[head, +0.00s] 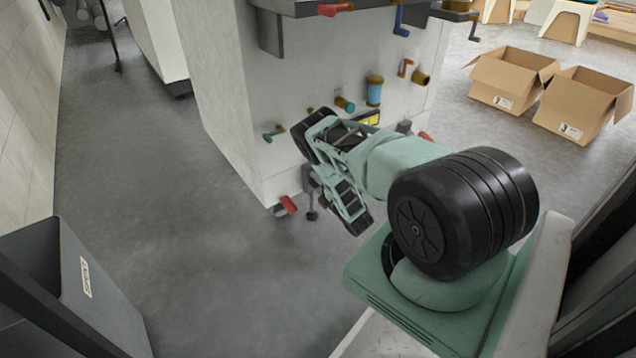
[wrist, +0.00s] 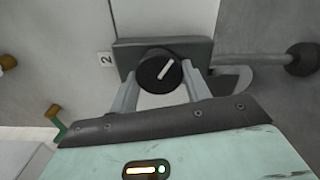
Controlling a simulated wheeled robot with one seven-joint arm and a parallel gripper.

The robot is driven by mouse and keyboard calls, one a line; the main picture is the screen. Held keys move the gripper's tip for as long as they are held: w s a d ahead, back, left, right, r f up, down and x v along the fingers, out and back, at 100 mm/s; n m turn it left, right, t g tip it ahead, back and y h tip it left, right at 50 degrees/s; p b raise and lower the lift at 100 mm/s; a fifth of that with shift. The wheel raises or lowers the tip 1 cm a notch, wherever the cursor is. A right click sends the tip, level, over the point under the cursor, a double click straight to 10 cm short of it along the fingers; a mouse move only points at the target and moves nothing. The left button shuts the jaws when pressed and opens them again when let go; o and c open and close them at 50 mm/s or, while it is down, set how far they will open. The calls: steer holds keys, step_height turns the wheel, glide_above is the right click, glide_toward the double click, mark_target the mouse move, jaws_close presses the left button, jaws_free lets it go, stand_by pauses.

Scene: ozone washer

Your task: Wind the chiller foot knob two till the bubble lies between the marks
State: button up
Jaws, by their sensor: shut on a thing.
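The foot knob (wrist: 157,75) is a round black knob with a white pointer line, seen end-on in the wrist view. It sits in front of a dark grey block, beside a label reading 2 (wrist: 106,59). The pointer slants up to the right. My gripper (wrist: 160,84) is shut on the knob, one pale finger on each side. In the head view my arm bends down to the lower corner of the light grey cabinet (head: 232,85), and the knob is not clearly visible behind it. I cannot make out the bubble or its marks in either view.
Red (head: 287,205) and green (head: 273,134) handles, a blue cylinder (head: 374,90) and other fittings stick out from the cabinet near my arm. A dark grey bin (head: 75,285) stands at lower left. Two open cardboard boxes (head: 510,80) lie at upper right. The left floor is clear.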

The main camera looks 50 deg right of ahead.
steer(key=shift+n, duration=0.4)
steer(key=o, duration=1)
steer(key=shift+c, duration=0.2)
steer(key=shift+s, duration=0.1)
